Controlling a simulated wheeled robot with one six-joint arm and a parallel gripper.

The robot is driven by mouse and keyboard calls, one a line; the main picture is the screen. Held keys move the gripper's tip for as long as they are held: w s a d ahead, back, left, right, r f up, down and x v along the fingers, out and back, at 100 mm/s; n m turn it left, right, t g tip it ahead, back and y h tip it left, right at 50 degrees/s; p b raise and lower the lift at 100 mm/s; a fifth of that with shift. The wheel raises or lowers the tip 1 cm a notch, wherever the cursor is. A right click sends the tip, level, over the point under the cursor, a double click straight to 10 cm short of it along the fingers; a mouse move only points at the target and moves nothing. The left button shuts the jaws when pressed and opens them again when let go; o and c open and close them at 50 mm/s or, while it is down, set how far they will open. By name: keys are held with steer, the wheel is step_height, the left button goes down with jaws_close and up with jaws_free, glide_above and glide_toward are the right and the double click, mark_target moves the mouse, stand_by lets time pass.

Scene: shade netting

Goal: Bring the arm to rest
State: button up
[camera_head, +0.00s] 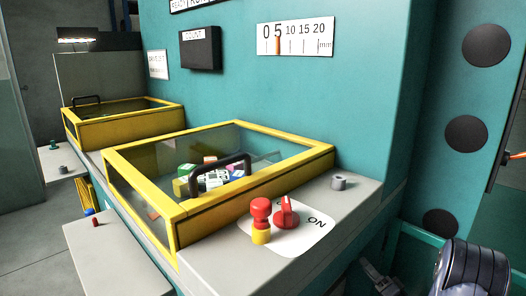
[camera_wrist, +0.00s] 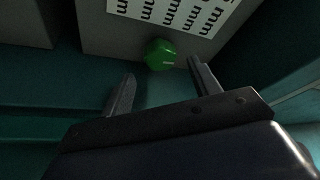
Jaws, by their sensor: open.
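My gripper (camera_wrist: 160,85) shows in the wrist view with its two fingers spread apart and nothing between them. A green knob or button (camera_wrist: 160,54) lies just beyond the fingertips, on a grey surface below a white label with rows of dark marks (camera_wrist: 180,14). I cannot tell whether a finger touches the grey surface. In the head view, part of my arm (camera_head: 472,268) shows at the lower right, low beside the teal machine; its fingertips are not clearly seen there.
A yellow-framed glass box (camera_head: 255,195) with coloured blocks inside stands on the machine's ledge. A red knob (camera_head: 286,213), a red-and-yellow plunger (camera_head: 261,220) and a grey knob (camera_head: 339,182) stand near it. A teal wall (camera_head: 350,110) rises behind. Grey floor (camera_head: 35,240) is clear at left.

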steer(key=shift+v, duration=1.6)
steer(key=shift+a, duration=0.15)
